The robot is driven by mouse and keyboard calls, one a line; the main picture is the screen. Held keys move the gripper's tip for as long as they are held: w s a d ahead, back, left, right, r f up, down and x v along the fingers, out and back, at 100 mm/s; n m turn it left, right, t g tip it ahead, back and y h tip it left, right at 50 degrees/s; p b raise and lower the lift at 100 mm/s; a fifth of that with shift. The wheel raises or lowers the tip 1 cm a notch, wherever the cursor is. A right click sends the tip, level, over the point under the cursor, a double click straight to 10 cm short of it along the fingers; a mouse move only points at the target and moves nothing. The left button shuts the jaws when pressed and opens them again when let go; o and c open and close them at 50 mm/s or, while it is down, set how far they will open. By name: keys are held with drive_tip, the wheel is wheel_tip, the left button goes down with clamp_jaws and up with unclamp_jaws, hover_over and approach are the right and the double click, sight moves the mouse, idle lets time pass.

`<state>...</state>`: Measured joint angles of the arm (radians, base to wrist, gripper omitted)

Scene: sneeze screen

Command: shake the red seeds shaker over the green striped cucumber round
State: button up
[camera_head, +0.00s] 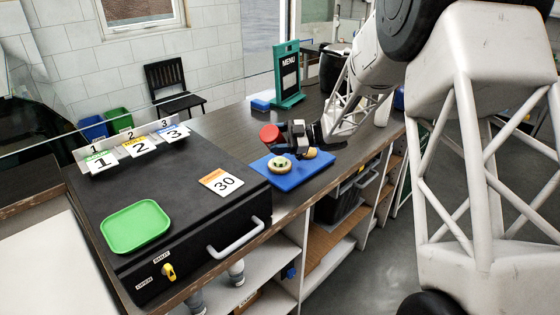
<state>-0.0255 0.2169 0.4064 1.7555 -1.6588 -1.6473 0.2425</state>
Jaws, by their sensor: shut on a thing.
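The red seeds shaker (269,134) is at the tip of my gripper (285,136), which is shut on it. The shaker lies tilted toward the left, held above the counter near the blue board's back left edge. A small round piece (282,164), pale with a green middle, sits on the blue board (297,178); it looks like the cucumber round, but its stripes are too small to make out. The shaker is above and slightly left of this round in the picture, apart from it. The fingers are small and partly hidden by the shaker.
A yellowish item (311,152) is on the board below my gripper, partly hidden. A black case (170,180) with a green tray (135,249) and number cards stands left. A green menu stand (288,75) is behind. The counter between is clear.

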sight(276, 127)
drive_tip(key=shift+r, duration=0.15)
drive_tip(key=shift+r, duration=1.6)
drive_tip(key=shift+f, duration=1.75)
drive_tip(key=shift+r, duration=0.1)
drive_tip(key=shift+r, duration=1.7)
drive_tip(key=shift+f, duration=0.15)
drive_tip(key=shift+f, duration=1.65)
drive_tip(key=shift+r, duration=0.15)
